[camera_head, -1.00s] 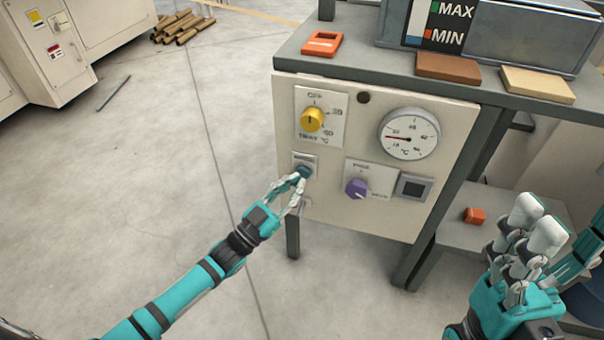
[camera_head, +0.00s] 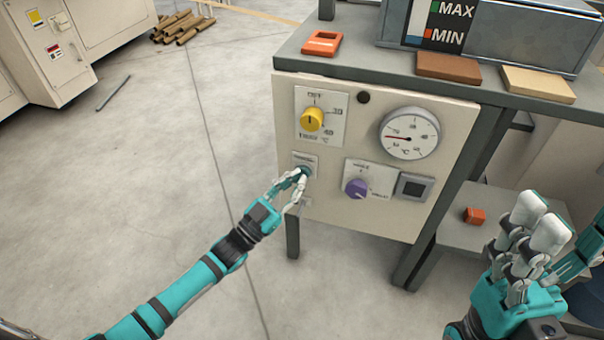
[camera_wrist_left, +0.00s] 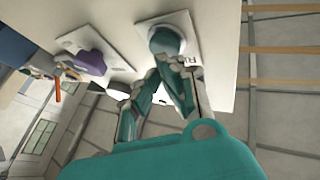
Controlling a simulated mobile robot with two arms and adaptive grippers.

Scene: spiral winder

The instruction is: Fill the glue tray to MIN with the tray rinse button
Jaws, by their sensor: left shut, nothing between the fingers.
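My left gripper (camera_head: 299,182) is shut and empty, with its fingertips at a dark teal round button (camera_head: 305,170) on the left of the cream control panel (camera_head: 250,0). The bare lower front of that panel (camera_head: 350,222) is upright under the bench. In the left wrist view the button (camera_wrist_left: 165,40) is right by the fingertips; I cannot tell whether it is pressed in. The glue tray (camera_head: 500,35) is a blue-grey metal box on the bench, with a level plate (camera_head: 437,25) marked MAX and MIN. Its inside is out of view. My right gripper (camera_head: 530,225) is raised at the right, away from the panel, with its fingers close together.
The panel also has a yellow knob (camera_head: 312,120), a purple knob (camera_head: 356,188), a dial gauge (camera_head: 409,133) and a dark square switch (camera_head: 414,187). Brown and tan blocks (camera_head: 448,68) lie at the bench's front edge. The floor at left is mostly clear.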

